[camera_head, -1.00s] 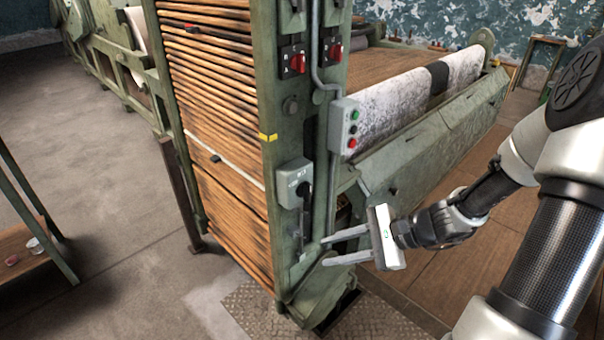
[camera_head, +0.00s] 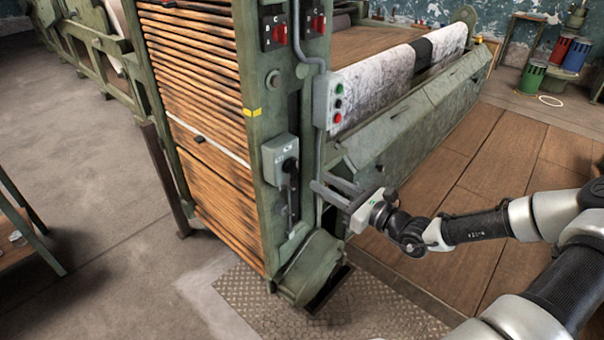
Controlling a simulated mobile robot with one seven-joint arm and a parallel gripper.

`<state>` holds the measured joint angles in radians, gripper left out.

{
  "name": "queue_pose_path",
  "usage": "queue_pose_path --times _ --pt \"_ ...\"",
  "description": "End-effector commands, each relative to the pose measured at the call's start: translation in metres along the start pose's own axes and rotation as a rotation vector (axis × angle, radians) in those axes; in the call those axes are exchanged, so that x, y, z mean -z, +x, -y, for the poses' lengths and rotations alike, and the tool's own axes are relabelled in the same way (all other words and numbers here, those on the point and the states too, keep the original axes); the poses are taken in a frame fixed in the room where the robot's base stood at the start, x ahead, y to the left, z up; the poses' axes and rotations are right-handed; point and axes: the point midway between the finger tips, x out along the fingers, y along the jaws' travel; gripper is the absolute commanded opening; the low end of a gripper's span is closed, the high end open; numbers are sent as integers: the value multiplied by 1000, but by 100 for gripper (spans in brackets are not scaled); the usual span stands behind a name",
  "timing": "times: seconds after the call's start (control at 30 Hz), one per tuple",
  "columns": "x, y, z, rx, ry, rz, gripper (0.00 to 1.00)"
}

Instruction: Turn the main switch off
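The main switch (camera_head: 281,160) looks like a grey box with a black rotary knob, on the green machine post. A dark lever (camera_head: 291,196) hangs down below the knob. I cannot read the switch markings. My gripper (camera_head: 319,181) is open and empty, its two fingers apart and pointing left toward the post. It is right of the lever and a little below the box, and it appears clear of the lever. How far its tips are from the post in depth is hard to tell.
A grey button box (camera_head: 329,103) with green, black and red buttons is above my gripper, beside a conduit. Red rotary switches (camera_head: 317,24) sit higher. The sloped green machine cover (camera_head: 400,125) lies behind my gripper. Wooden floor (camera_head: 480,210) at right is open.

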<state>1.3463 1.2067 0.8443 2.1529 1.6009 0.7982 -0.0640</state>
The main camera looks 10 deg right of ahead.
Motion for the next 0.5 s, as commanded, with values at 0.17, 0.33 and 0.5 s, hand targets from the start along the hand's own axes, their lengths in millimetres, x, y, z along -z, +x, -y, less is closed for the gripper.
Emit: queue_pose_path --times 0.17,0.33,0.5 --pt "2 40 -1 -2 -2 2 29" --pt "1 68 0 -1 -3 1 29" --pt "0 83 0 0 -3 0 29"
